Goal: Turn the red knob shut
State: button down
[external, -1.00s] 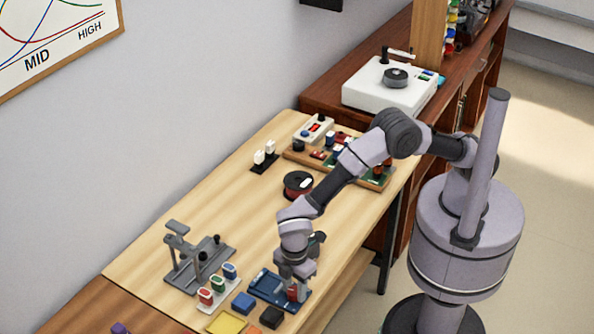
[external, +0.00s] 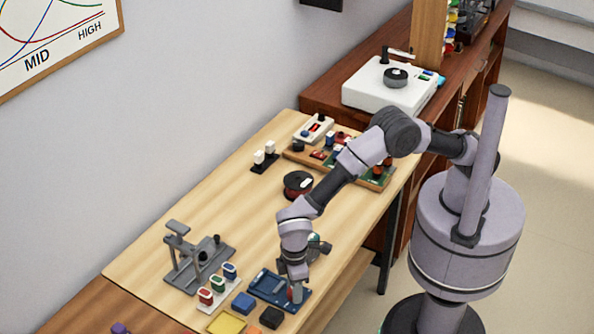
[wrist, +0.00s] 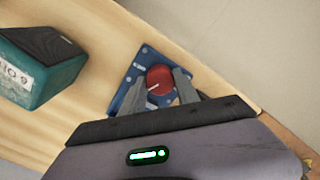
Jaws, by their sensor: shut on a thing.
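The red knob (wrist: 160,79) is round with a white pointer line, which points to the lower left in the wrist view. It sits on a small blue panel (wrist: 146,60) with white marks. The same blue panel (external: 268,284) lies near the table's front edge in the external view. My gripper (wrist: 161,88) has one finger on each side of the knob and is shut on it. In the external view my gripper points down over the panel's right end, and the knob is mostly hidden there.
A teal box (wrist: 42,62) with a white label stands beside the panel; my arm mostly hides it in the external view. A blue block (external: 243,303), a black block (external: 271,317) and a yellow tray (external: 228,323) are close by. A grey stand (external: 190,258) is further left.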

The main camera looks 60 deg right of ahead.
jog(key=m, duration=0.5)
jog(key=shift+m, duration=0.4)
dwell(0.4)
jog(key=c, duration=1.2)
grip_release()
jog(key=shift+r, duration=0.1)
notch_tip(320, 180, up, 17)
jog(key=p, duration=0.6)
jog(key=shift+r, duration=0.1)
